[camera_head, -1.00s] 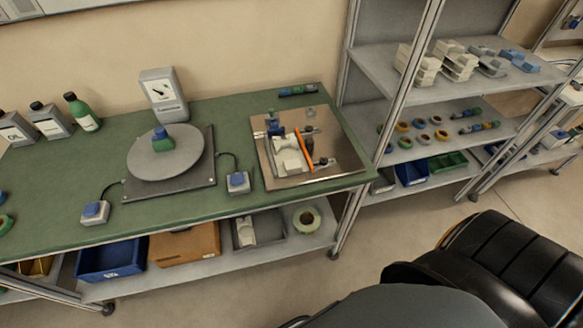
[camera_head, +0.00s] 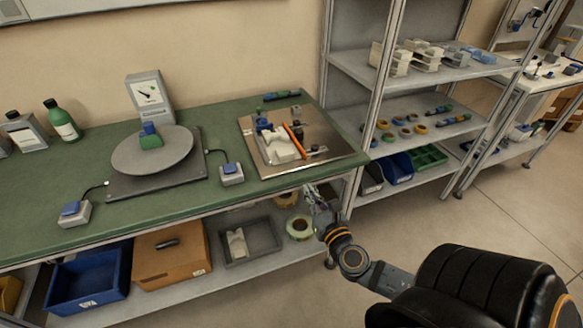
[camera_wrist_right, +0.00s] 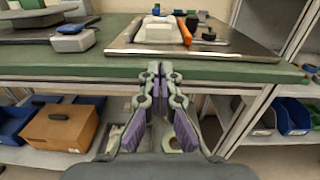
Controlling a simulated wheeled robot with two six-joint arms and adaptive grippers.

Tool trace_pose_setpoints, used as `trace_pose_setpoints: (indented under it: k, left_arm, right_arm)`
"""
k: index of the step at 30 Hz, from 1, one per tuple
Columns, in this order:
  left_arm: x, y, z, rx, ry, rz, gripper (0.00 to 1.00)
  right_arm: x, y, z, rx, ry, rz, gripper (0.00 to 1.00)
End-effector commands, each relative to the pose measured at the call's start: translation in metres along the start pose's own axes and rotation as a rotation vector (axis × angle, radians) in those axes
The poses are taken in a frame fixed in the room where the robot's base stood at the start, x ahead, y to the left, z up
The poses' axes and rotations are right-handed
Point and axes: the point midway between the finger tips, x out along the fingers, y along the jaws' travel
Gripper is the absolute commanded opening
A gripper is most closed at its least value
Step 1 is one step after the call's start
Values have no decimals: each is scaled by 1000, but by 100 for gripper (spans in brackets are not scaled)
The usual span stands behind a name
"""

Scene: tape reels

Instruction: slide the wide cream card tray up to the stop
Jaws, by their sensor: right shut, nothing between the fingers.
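The cream card tray (camera_head: 279,147) sits on a shiny metal plate (camera_head: 328,152) at the right end of the green bench. An orange bar (camera_head: 294,140) lies along its right side, and a blue part (camera_head: 263,124) stands at its far left. In the right wrist view the cream tray (camera_wrist_right: 158,31) is ahead, beyond the bench's front edge. My right gripper (camera_head: 308,188) is shut and empty, in front of the bench edge and apart from the tray; its closed fingers (camera_wrist_right: 158,68) show in the wrist view. My left gripper is out of view.
A turntable (camera_head: 152,150) with a gauge stands mid-bench, with a cabled switch box (camera_head: 231,174) between it and the plate. The bench's front edge (camera_wrist_right: 250,73) lies ahead of my right fingers. Bins and tape reels (camera_head: 299,228) fill the lower shelf. A shelving rack stands right.

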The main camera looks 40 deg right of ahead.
Motion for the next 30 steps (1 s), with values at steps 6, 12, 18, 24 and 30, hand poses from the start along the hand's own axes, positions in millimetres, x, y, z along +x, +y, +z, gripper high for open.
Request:
trace_pose_setpoints:
  k: [6, 12, 18, 24, 30]
  left_arm:
    - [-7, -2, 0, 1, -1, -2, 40]
    - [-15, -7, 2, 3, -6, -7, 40]
    - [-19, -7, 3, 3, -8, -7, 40]
    - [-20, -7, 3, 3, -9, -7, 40]
    - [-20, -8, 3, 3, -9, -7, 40]
  right_arm:
    - [46, 0, 4, 6, -4, -4, 0]
    - [88, 0, 3, 6, -3, -3, 0]
    - [118, 0, 1, 5, 0, -1, 0]
    - [128, 0, 0, 4, 1, 1, 0]
    - [128, 0, 0, 4, 2, 1, 0]
